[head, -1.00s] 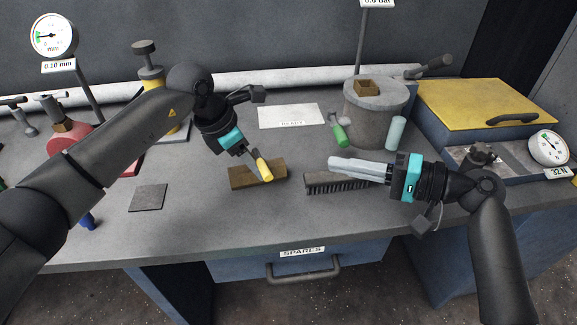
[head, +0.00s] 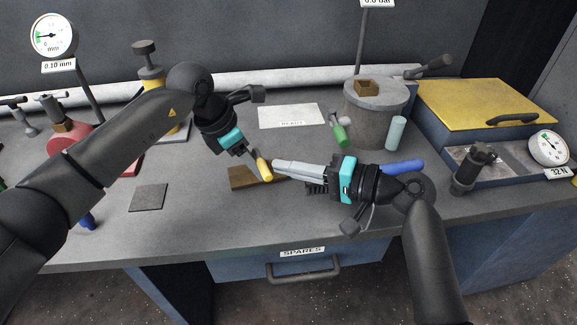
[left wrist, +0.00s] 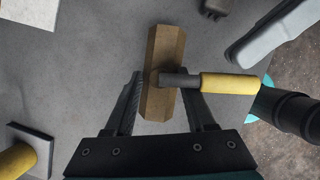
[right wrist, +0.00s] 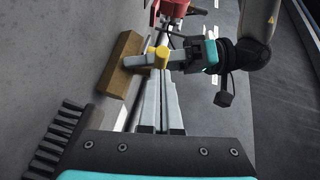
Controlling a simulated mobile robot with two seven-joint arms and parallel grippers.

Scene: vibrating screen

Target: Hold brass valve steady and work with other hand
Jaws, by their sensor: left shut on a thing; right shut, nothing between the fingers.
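The brass valve (head: 241,179) is a brown six-sided body low over the bench. It has a grey stem and a yellow lever handle (head: 264,169). My left gripper (left wrist: 163,95) is shut on the valve; the left wrist view shows the body (left wrist: 165,60) between the fingers and the handle (left wrist: 228,83) pointing right. My right gripper (head: 277,167) is shut and empty, its long grey fingers pointing left with the tips beside the yellow handle. In the right wrist view the tips lie just below the handle (right wrist: 161,54); I cannot tell whether they touch.
A black-bristled brush (head: 316,187) lies partly under my right gripper. A blue handle (head: 404,167) lies behind my right wrist. A grey cylinder (head: 375,112), a green-handled tool (head: 340,134) and a yellow-lidded box (head: 487,103) stand behind.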

